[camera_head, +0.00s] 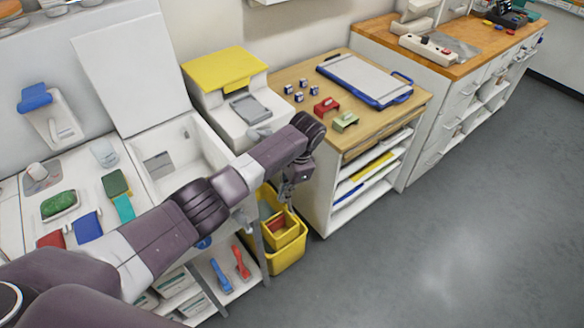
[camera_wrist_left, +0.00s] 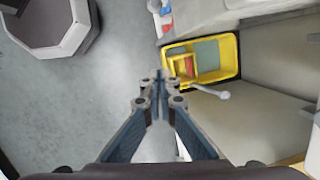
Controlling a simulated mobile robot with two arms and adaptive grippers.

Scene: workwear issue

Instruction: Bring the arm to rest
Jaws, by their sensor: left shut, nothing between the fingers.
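My left arm reaches from the lower left across the head view, over the white counter. It bends down at the wrist. My left gripper (camera_head: 287,192) hangs in front of the counter's front side, above the yellow bins. In the left wrist view the left gripper (camera_wrist_left: 160,84) has its two blue-grey fingers closed together at the tips, with nothing between them. The floor and the yellow bin (camera_wrist_left: 233,48) lie beneath it. My right gripper is in neither view.
The yellow bin (camera_head: 291,263) stands on the floor by the wooden-topped cabinet (camera_head: 386,122). A blue-edged clipboard (camera_head: 365,79) and small red and green items lie on that top. Coloured pads and a green item (camera_head: 60,204) lie on the left counter. Grey floor (camera_head: 450,235) is clear at right.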

